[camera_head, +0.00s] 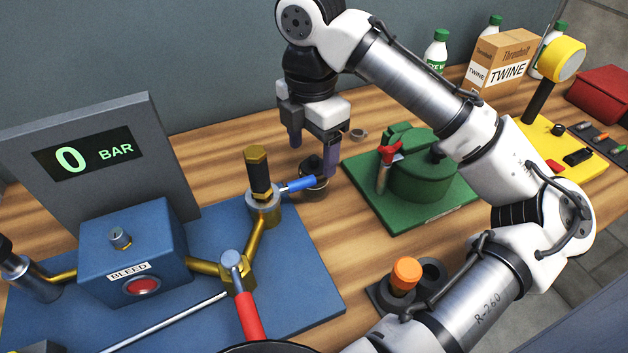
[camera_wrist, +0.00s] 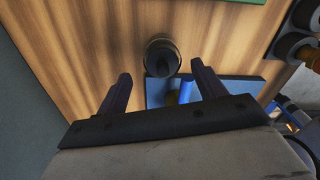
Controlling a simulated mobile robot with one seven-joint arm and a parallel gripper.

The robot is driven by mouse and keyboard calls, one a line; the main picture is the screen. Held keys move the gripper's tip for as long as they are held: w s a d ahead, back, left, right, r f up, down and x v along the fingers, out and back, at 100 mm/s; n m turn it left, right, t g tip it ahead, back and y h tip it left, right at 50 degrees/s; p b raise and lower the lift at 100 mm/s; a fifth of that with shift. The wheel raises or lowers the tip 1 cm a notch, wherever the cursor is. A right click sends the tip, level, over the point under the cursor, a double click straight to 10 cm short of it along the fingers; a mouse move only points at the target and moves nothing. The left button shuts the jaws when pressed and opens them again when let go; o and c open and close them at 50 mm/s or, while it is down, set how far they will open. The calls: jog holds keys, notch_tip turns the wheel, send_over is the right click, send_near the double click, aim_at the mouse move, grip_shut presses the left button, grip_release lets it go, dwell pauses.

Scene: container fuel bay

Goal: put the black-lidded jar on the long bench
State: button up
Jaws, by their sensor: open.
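The black-lidded jar (camera_head: 314,182) stands upright on the wooden bench top (camera_head: 225,140), just behind the blue valve handle. It also shows in the wrist view (camera_wrist: 162,57), its dark lid seen from above. My gripper (camera_head: 313,155) is open and empty above the jar, pointing down. One finger hangs to the left of the jar and the other close to its right side in the head view. In the wrist view the jar lies slightly beyond the open fingertips (camera_wrist: 162,76). I cannot tell whether this wooden top is the long bench.
The blue valve rig (camera_head: 310,250) with a brass fitting (camera_head: 260,190) stands close to the jar. A green plate with a green canister (camera_head: 420,175) is to the right. A twine box (camera_head: 502,62) stands at the back.

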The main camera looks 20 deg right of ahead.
aim_at(313, 166)
jog(key=shift+s+f, duration=0.2)
jog(key=shift+f, duration=2.9)
jog(key=c, duration=1.2)
jog(key=shift+r, duration=0.1)
notch_tip(313, 166, up, 20)
jog(key=shift+f+p, duration=0.1)
jog(key=shift+p, duration=0.7)
jog(key=shift+s, duration=0.15)
